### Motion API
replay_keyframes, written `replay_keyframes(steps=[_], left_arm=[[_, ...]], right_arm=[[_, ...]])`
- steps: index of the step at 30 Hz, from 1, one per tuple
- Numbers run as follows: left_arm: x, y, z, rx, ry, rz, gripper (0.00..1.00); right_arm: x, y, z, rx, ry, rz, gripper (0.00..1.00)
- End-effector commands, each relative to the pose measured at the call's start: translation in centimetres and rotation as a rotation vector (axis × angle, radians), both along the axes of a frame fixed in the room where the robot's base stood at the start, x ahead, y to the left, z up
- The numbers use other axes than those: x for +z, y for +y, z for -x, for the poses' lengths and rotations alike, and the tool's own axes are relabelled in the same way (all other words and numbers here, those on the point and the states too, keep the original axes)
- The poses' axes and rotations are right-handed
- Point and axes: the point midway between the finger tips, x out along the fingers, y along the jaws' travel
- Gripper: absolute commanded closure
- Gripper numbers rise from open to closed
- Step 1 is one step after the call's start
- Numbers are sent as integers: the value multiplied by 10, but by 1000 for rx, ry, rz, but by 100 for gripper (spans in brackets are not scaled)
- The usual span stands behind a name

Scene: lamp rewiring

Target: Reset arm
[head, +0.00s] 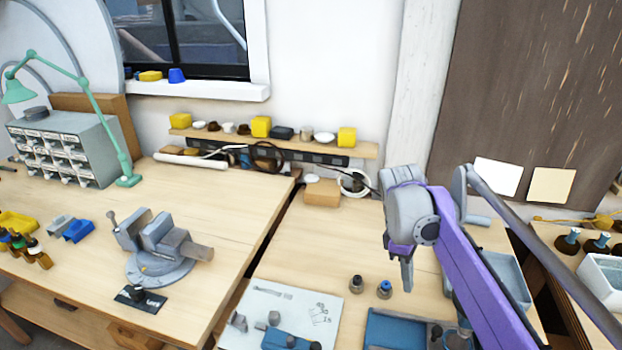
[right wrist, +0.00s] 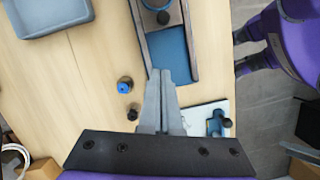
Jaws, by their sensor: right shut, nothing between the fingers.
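My right gripper (head: 406,278) hangs over the right-hand bench in the head view, with its fingers pointing down. In the right wrist view its two grey fingers (right wrist: 160,85) lie together, shut, with nothing between them. It is above the bench and apart from the objects there. In the head view, my purple right arm runs from the gripper to the lower right edge. I do not see my left gripper in the head view. A purple part of my own body shows at the upper right of the right wrist view.
Two small capped bottles, one dark (head: 357,284) and one blue-topped (head: 385,289), stand near the gripper. A pale mat (head: 260,303) with small parts and a blue tray (head: 378,325) lie in front. A vise (head: 160,250) stands on the left bench. Bare wood lies behind the bottles.

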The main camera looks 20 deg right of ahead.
Motion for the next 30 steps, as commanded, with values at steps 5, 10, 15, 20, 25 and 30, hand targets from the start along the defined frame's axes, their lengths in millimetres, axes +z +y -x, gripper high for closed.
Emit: replay_keyframes(steps=[5, 10, 15, 20, 25, 30], left_arm=[[1, 0, 0, 0, -1, 0, 39], [5, 0, -1, 0, -3, 0, 39], [9, 0, -3, 0, -5, 0, 39], [13, 0, -4, 0, -7, 0, 39], [14, 0, -4, 0, -8, 0, 39], [14, 0, -4, 0, -8, 0, 39]], right_arm=[[-5, 13, 6, -30, -46, 5, 100], [-30, 55, 31, -167, -226, 2, 100], [-70, 103, 69, -367, -445, -63, 100], [-106, 136, 101, -537, -595, -160, 100], [-128, 152, 119, -647, -670, -234, 100], [-132, 155, 123, -671, -683, -250, 100]])
